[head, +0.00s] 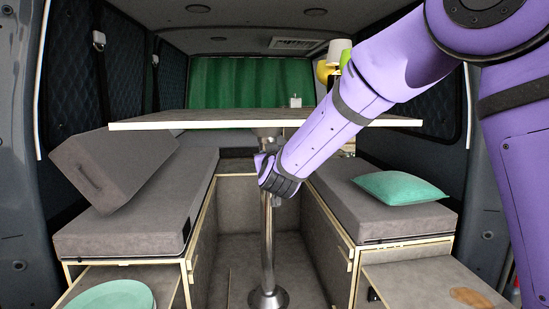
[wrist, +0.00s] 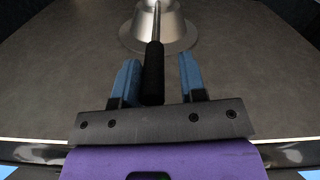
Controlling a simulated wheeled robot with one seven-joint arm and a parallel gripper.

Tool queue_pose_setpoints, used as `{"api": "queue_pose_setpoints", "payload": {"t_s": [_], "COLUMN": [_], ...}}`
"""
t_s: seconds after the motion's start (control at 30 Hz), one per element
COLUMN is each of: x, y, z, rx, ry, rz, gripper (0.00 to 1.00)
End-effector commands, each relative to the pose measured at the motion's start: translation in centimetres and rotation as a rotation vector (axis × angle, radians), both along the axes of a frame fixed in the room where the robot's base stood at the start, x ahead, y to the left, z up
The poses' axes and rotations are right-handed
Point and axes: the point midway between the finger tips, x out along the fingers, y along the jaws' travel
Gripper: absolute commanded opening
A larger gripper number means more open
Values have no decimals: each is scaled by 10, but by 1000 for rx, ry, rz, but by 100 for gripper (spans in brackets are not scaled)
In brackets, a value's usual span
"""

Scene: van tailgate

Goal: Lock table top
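The table top (head: 240,121) is a flat board with a pale edge, level above the benches. A silver pole (head: 267,235) holds it up from a round floor base (head: 268,299). My gripper (head: 266,166) is beneath the board, close beside the upper pole. The fingers are open. A silver flange (wrist: 158,31) shows beyond the grip. My arm and gripper hide part of the upper pole in the head view.
Grey-cushioned benches stand at left (head: 135,215) and right (head: 375,205). A loose grey cushion (head: 115,165) leans on the left bench; a green pillow (head: 399,188) lies on the right one. A green plate (head: 112,296) sits front left. The aisle floor (head: 242,265) is open around the pole.

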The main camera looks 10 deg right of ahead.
Motion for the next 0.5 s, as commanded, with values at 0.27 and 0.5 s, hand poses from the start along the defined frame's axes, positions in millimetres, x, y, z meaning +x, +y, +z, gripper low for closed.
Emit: {"api": "queue_pose_setpoints", "payload": {"t_s": [0.27, 0.5], "x": [0, -18], "y": [-2, -1], "z": [-1, -1], "rx": [-1, -1], "ry": [3, 2], "rz": [-3, -2], "gripper": [47, 47]}}
